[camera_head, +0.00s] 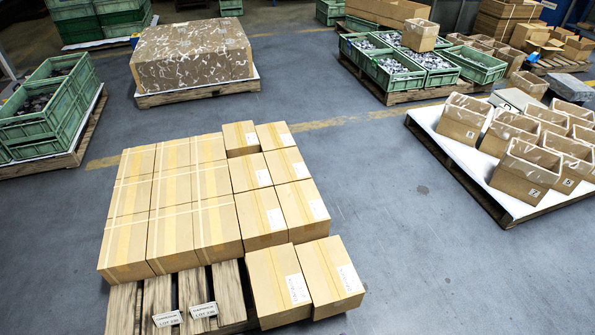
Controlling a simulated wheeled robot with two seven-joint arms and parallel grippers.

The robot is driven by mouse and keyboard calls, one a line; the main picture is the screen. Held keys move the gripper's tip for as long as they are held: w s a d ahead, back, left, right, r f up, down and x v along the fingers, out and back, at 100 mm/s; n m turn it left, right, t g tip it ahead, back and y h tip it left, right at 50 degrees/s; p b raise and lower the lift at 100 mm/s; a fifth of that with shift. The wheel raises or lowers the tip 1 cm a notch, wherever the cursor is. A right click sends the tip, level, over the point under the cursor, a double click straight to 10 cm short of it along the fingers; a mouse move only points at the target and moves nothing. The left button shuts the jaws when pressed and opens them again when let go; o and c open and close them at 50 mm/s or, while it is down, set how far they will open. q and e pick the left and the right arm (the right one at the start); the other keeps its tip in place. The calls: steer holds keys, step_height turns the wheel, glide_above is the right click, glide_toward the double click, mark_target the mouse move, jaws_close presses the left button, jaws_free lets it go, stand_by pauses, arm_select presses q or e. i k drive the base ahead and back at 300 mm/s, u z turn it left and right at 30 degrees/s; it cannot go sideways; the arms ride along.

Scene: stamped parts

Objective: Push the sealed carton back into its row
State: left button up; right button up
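Sealed brown cartons stand on a wooden pallet (193,291) in the foreground. Several strapped cartons (170,200) form a tight block on the left. Two columns with white labels stand to their right. The front pair, a left carton (278,284) and a right carton (331,275), sticks out toward me past the strapped block. Another carton (239,134) at the back of the left labelled column shows its front face above its neighbour (250,172); I cannot tell whether it is raised or set back. Neither of my grippers is in view.
Lot cards (185,314) are on the pallet's bare front boards. Open cartons (527,171) stand on a white-topped pallet (487,178) at right. Green crates (43,113) are at left and more (393,72) at the back. The grey floor (400,240) between pallets is clear.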

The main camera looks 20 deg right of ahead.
mark_target(333, 285)
steer(key=z, duration=2.45)
steer(key=i, duration=1.3)
